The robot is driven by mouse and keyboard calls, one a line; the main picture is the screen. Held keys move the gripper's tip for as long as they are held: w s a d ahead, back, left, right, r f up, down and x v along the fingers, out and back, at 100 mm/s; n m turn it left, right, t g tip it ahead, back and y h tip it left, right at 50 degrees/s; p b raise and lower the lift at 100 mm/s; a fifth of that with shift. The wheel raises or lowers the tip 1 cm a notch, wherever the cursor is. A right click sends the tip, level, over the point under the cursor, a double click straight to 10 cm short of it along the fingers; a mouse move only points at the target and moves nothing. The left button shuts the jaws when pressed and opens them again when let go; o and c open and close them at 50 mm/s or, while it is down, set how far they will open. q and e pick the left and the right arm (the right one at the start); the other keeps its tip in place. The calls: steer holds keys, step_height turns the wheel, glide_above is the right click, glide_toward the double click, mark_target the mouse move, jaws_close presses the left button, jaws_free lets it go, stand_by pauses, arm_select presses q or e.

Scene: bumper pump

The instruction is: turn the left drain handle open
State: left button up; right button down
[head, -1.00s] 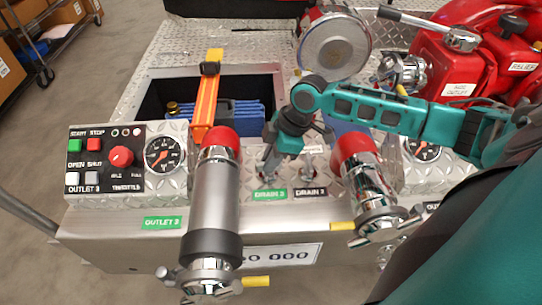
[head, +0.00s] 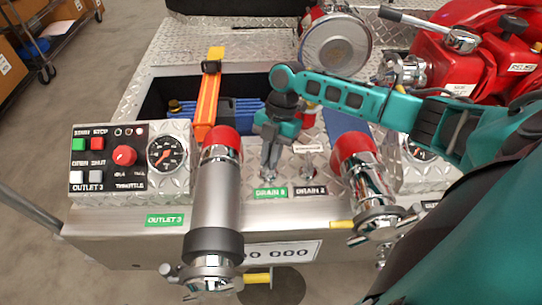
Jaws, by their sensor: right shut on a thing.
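The left drain handle (head: 269,178) is a small metal lever on the tread-plate panel, above a green drain label (head: 271,192). My right gripper (head: 270,152) points down from above and is shut on this handle; its fingers hide the handle's upper part. The right drain handle (head: 308,165) stands free beside it, above a black drain label (head: 311,190). My left gripper is not in view.
A grey outlet pipe with a red cap (head: 216,205) stands close left of the handles; a chrome outlet with a red cap (head: 362,165) stands to the right. A control panel (head: 130,160) is further left. A dark patch (head: 285,288) shows on the floor below.

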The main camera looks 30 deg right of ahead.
steer(key=n+g, duration=0.1)
steer(key=n, duration=0.2)
steer(key=n+h, duration=0.1)
steer(key=n, duration=0.2)
steer(key=shift+w+a+g+b, duration=0.1)
steer(key=shift+g+b, duration=0.25)
steer(key=shift+g, duration=0.05)
steer(key=shift+n+h, duration=0.3)
steer(key=shift+h, duration=0.1)
steer(key=c, duration=1.2)
jaws_free()
steer(key=shift+o, duration=0.2)
steer(key=shift+r, duration=0.1)
steer(key=v, duration=1.2)
steer(key=shift+w+r, duration=0.2)
steer(key=shift+r, duration=0.15)
